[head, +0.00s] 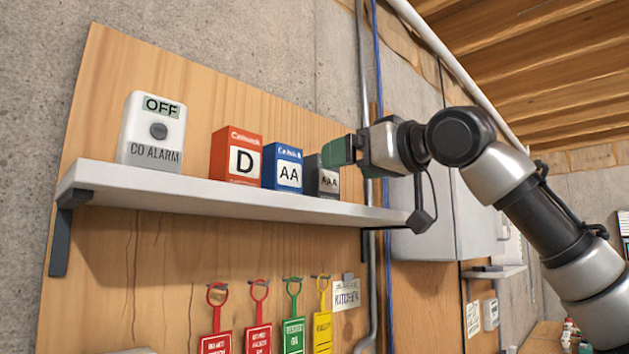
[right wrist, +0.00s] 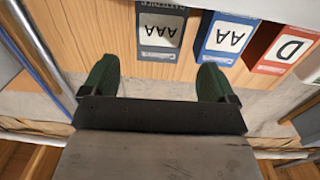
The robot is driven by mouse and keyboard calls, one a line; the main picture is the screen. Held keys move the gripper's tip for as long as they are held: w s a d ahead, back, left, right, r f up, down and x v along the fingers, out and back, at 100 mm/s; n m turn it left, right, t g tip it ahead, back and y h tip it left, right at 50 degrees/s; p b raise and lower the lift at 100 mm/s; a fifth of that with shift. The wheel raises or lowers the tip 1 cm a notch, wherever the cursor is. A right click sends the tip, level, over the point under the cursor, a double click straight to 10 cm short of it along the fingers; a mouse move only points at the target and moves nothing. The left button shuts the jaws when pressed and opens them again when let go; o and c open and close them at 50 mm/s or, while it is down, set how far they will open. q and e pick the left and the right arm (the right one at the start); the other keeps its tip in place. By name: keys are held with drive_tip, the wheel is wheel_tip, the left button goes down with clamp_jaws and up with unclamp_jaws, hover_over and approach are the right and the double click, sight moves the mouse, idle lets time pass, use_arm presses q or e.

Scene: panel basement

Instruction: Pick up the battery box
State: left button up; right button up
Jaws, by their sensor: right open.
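Three battery boxes stand upright in a row on the white shelf (head: 230,195): an orange-red D box (head: 238,157), a blue AA box (head: 282,167) and a dark grey AAA box (head: 322,179). My right gripper (head: 338,152) is at the right end of the row, close to the AAA box and partly covering it. In the right wrist view, its two green fingers (right wrist: 158,76) are apart with nothing between them. The AAA box (right wrist: 161,28) shows beyond the gap, the AA box (right wrist: 232,38) beyond the right finger, and the D box (right wrist: 285,50) farther right. My left gripper is out of view.
A white CO alarm (head: 153,133) reading OFF stands at the shelf's left end. Below hang several coloured tags, including a green one (head: 293,334), and a KITCHEN label (head: 346,294). A blue cable (head: 378,60) and pipes run up the wall behind my right arm.

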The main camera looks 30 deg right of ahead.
sight(320, 170)
drive_tip(key=shift+p+x, duration=0.3)
drive_tip(key=shift+x, duration=0.8)
drive_tip(key=p+x, duration=0.2)
drive_tip(key=x, duration=0.2)
drive_tip(key=shift+w+r, duration=0.1)
drive_tip(key=shift+w, duration=0.05)
drive_tip(key=shift+w+p, duration=0.3)
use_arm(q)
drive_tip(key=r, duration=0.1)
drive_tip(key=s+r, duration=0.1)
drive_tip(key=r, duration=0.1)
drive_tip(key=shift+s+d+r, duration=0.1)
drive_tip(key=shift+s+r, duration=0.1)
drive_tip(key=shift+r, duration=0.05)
use_arm(e)
drive_tip(key=shift+w+a, duration=0.15)
drive_tip(key=shift+w, duration=0.2)
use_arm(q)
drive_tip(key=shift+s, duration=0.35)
use_arm(e)
drive_tip(key=shift+s, duration=0.1)
drive_tip(key=c, duration=1.1)
